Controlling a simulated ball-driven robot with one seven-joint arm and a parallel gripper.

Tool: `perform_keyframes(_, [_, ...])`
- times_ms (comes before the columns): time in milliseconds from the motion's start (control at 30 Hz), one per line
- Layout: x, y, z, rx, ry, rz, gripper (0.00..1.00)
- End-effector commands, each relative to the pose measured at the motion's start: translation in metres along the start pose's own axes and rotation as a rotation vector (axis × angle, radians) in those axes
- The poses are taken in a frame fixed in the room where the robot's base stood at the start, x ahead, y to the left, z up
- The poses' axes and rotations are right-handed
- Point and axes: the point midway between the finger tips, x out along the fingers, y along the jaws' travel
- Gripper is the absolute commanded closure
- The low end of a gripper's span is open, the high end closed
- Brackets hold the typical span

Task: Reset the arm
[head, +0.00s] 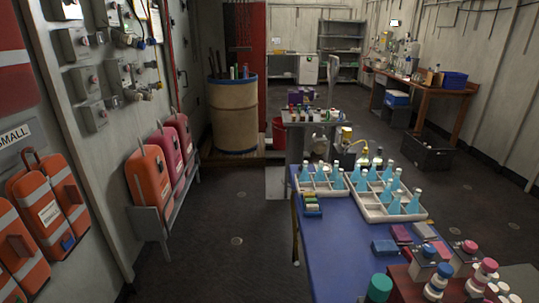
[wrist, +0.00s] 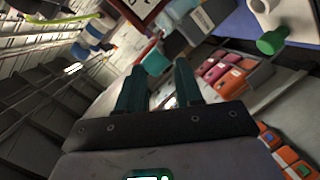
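My gripper (wrist: 160,78) shows in the wrist view with its two dark teal fingers apart. I see nothing held between them. The wrist view is steeply tilted, with the room's walls and shelving slanting across it. I cannot make out my arm or gripper in the head view.
A blue-topped table (head: 345,238) at the right holds white divided trays (head: 376,212) of light-blue bottles. Orange cases (head: 150,180) stand along the left wall. A large drum (head: 233,112) stands further back. A wooden bench (head: 432,88) is at the far right. The floor between is open.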

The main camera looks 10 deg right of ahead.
Motion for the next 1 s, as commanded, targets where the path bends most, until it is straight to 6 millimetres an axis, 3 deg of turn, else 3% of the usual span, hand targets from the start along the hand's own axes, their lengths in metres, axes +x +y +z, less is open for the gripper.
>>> perform_keyframes(200, [0.0, -0.003, 0.027, 0.198, -0.228, -0.07, 0.64])
perform_keyframes(433, [-0.023, -0.036, 0.047, 0.451, -0.532, -0.254, 0.64])
perform_keyframes(700, [-0.081, -0.083, 0.036, 0.627, -0.851, -0.555, 0.64])
perform_keyframes(900, [-0.117, -0.099, 0.024, 0.65, -0.992, -0.711, 0.64])
perform_keyframes(1000, [-0.125, -0.102, 0.021, 0.65, -1.021, -0.744, 0.64])
